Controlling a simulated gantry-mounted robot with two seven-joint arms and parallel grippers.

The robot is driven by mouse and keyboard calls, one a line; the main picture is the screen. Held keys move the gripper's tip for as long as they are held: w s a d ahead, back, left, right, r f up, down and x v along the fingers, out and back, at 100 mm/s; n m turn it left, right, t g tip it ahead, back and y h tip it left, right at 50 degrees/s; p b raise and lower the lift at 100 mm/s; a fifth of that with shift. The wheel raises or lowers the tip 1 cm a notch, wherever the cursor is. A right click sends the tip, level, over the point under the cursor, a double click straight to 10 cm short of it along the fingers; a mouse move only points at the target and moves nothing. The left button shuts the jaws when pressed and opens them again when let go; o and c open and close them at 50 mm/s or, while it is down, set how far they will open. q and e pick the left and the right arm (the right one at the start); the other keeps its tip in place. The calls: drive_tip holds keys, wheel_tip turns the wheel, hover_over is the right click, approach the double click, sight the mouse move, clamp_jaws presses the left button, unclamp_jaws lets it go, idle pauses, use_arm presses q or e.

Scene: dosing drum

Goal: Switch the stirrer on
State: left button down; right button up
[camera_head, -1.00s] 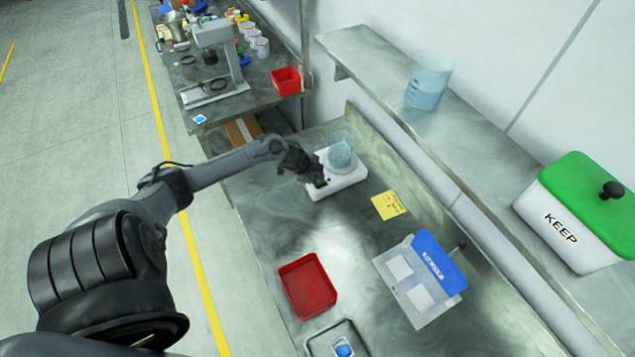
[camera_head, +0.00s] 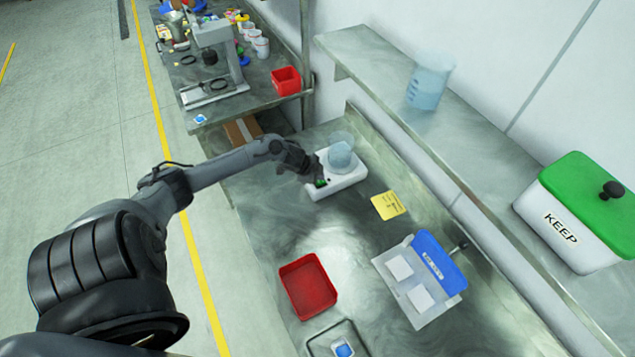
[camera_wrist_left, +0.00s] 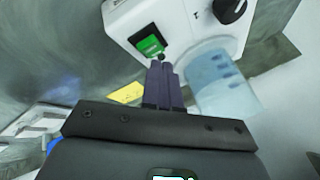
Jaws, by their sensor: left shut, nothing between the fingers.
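The stirrer (camera_head: 345,180) is a white box on the steel bench, with a clear beaker of bluish liquid (camera_head: 341,157) on top. In the left wrist view the stirrer's front (camera_wrist_left: 185,22) shows a lit green rocker switch (camera_wrist_left: 151,45) and a black knob (camera_wrist_left: 229,9). My left gripper (camera_head: 320,181) is at the stirrer's near left side. In the left wrist view its fingers (camera_wrist_left: 161,66) are shut and empty, with the tips just at the lower edge of the green switch. I cannot tell whether they touch it. My right gripper is not in view.
A yellow note (camera_head: 387,205) lies beside the stirrer. A red tray (camera_head: 307,288) and a blue-lidded box (camera_head: 420,280) stand nearer on the bench. A shelf above holds another beaker (camera_head: 427,84) and a green-lidded KEEP box (camera_head: 570,215).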

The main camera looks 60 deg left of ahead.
sight(321, 182)
use_arm(q)
drive_tip(key=shift+f, duration=0.2)
idle(0.3)
drive_tip(key=shift+s+f, duration=0.1)
drive_tip(key=shift+f, duration=0.15)
drive_tip(key=shift+f, duration=0.1)
idle(0.5)
drive_tip(key=shift+s+f, duration=0.1)
drive_tip(key=shift+f, duration=0.2)
drive_tip(key=shift+r, duration=0.15)
idle(0.4)
drive_tip(key=shift+w+r+p, duration=0.2)
drive_tip(key=shift+r+p, duration=0.4)
drive_tip(key=shift+r, duration=0.15)
drive_tip(key=shift+r, duration=0.1)
drive_tip(key=r+p, duration=0.2)
drive_tip(key=w+r+p, duration=0.1)
drive_tip(key=r+p, duration=0.1)
drive_tip(key=shift+w+r, duration=0.15)
drive_tip(key=shift+r, duration=0.15)
